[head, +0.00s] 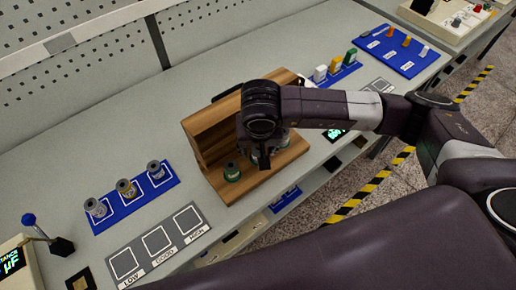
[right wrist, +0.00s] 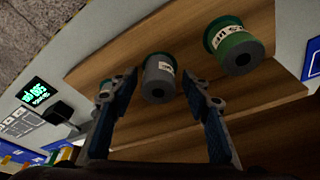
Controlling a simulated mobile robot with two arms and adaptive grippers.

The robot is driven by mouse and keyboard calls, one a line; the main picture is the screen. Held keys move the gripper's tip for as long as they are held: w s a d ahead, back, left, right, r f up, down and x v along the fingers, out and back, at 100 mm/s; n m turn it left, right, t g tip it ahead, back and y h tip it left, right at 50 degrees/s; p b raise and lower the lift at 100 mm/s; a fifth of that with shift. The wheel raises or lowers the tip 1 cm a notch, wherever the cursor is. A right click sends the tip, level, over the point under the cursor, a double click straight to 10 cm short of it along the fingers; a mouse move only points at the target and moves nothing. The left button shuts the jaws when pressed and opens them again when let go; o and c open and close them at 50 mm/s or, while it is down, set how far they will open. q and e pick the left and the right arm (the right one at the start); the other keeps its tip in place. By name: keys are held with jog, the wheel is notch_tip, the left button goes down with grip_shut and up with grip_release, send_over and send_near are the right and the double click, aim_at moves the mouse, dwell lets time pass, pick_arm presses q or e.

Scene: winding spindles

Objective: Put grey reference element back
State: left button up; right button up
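A grey spindle with a white label (right wrist: 158,80) stands on the wooden stand (head: 208,140) in the right wrist view. My right gripper (right wrist: 160,78) is open, with one finger on each side of this spindle. Gaps show between it and both fingers. In the head view my right gripper (head: 262,155) points down over the stand and mostly hides what is under it. A green spindle (head: 232,172) stands on the stand's front left; it also shows in the right wrist view (right wrist: 236,50). My left gripper is not in view.
A blue mat (head: 133,206) holds three spindles at left. A grey board (head: 157,242) has empty squares marked LOW, GOOD, HIGH. White, orange and green items stand on a blue holder (head: 345,73) behind.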

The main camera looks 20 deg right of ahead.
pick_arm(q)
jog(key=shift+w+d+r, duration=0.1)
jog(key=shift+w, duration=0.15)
pick_arm(e)
jog(key=shift+r, duration=0.1)
jog(key=shift+r, duration=0.4)
pick_arm(q)
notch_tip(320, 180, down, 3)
jog(key=b, duration=0.3)
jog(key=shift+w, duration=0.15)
pick_arm(e)
jog(key=v, duration=1.1)
jog(key=shift+s+r, duration=0.2)
